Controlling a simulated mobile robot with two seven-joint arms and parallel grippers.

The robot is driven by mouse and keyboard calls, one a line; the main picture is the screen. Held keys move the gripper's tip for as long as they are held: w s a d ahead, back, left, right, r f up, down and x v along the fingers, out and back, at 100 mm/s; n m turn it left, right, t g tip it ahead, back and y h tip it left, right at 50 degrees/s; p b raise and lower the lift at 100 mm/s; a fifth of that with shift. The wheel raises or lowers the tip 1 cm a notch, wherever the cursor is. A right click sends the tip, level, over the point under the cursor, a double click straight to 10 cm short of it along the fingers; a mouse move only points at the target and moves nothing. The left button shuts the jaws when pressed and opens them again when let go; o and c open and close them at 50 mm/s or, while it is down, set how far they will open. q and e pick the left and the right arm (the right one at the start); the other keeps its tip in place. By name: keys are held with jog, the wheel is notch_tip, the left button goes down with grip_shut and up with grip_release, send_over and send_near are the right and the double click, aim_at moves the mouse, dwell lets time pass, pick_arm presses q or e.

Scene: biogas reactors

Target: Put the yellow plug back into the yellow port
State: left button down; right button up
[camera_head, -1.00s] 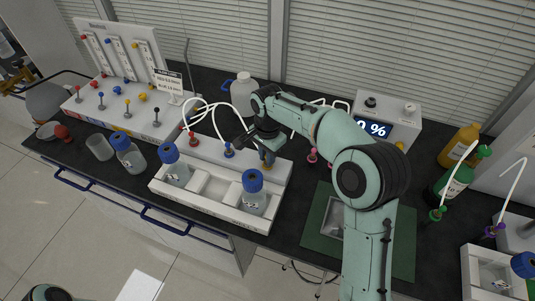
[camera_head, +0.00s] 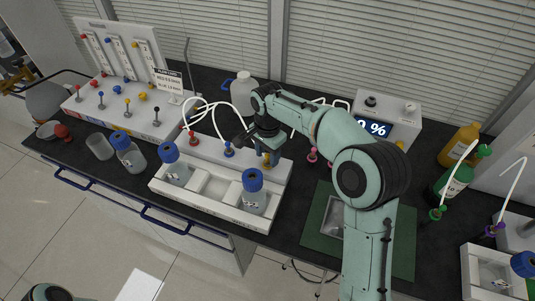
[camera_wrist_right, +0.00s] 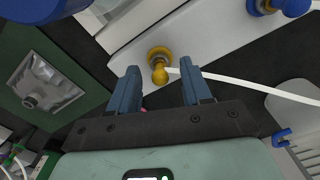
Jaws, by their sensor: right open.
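The yellow plug (camera_wrist_right: 160,75) has a rounded head and a white tube running off to the right in the right wrist view. It stands at the yellow port (camera_wrist_right: 157,52), a gold ring on the white rack, and appears seated in it. In the head view, the yellow plug (camera_head: 267,160) shows just below my right gripper (camera_head: 272,152). My right gripper is open; in the wrist view its fingers (camera_wrist_right: 160,88) lie on either side just short of the plug, with nothing held. My left gripper is not in view.
The white rack (camera_head: 225,213) holds blue-capped bottles. A blue plug (camera_head: 229,150) and a red plug (camera_head: 193,139) with white tubes stand left of the yellow one. A display box (camera_head: 385,125) is behind, and a green mat (camera_head: 402,245) lies to the right.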

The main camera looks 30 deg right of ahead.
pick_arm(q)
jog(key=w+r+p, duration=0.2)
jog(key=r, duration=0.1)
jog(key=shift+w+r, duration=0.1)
pick_arm(e)
notch_tip(320, 180, up, 13)
jog(key=shift+f, duration=0.1)
dwell(0.3)
